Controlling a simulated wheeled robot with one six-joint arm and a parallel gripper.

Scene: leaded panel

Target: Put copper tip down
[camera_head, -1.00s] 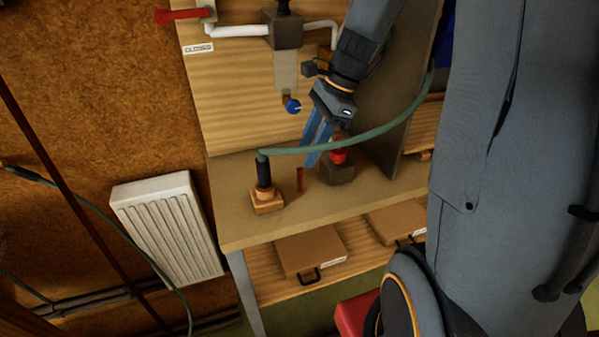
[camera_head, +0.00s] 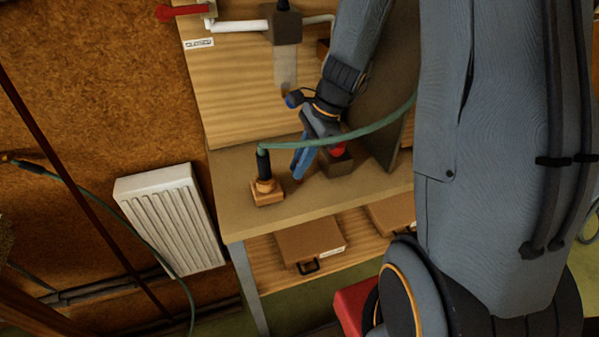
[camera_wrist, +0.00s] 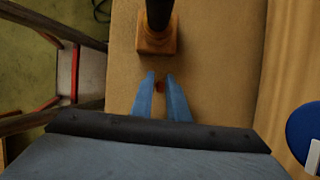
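The copper tip, a small reddish-brown piece, shows between my fingertips in the wrist view (camera_wrist: 160,86). My gripper (camera_head: 298,177) has its blue fingers low at the bench top (camera_head: 232,195), one on each side of the piece. In the head view the piece is mostly hidden by the fingers.
A black-handled tool with a green cable (camera_head: 370,129) stands in an orange-brown block (camera_head: 266,192) just left of my gripper. The cable arcs across my gripper in the head view. A dark block with a red top (camera_head: 336,163) stands close on the right.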

